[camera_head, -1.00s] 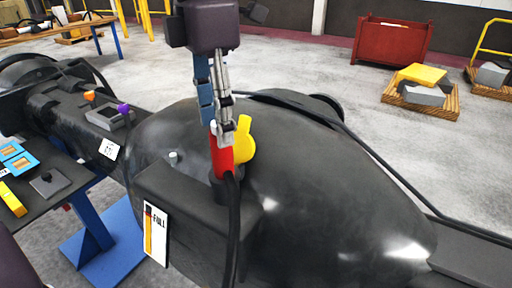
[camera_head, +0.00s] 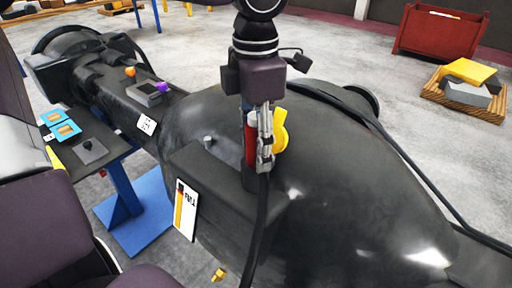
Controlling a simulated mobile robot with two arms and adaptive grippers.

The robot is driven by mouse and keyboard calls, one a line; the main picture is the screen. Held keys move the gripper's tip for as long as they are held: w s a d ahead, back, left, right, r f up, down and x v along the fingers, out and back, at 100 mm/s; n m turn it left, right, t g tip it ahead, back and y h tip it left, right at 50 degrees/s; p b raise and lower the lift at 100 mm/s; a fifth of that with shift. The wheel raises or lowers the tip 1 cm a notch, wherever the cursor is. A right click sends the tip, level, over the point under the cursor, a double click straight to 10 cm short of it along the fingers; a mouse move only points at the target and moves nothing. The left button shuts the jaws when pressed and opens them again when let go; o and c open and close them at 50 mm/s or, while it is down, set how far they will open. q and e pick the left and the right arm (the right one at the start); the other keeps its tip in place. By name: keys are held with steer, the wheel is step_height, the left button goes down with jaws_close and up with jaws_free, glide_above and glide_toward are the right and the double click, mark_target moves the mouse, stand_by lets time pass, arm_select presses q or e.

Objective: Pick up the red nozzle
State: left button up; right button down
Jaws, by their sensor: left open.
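The red nozzle (camera_head: 251,138) stands upright in a dark socket on the big black casting, with a black hose running down from it. A yellow lever-like part (camera_head: 280,131) is right beside it. My left gripper (camera_head: 262,165) reaches down from above and is open. Its fingers are lowered alongside the nozzle and hide part of it; I cannot tell whether they touch it. My right gripper is out of view.
The black casting (camera_head: 340,205) fills the middle, with a "FULL" gauge label (camera_head: 186,210) on its front. A dark side table (camera_head: 108,145) with blue pieces stands left. A red bin (camera_head: 440,32) and a loaded pallet (camera_head: 462,100) stand at back right on open floor.

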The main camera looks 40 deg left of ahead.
arm_select(q)
steer(key=c, duration=1.2)
steer(key=shift+o, duration=0.2)
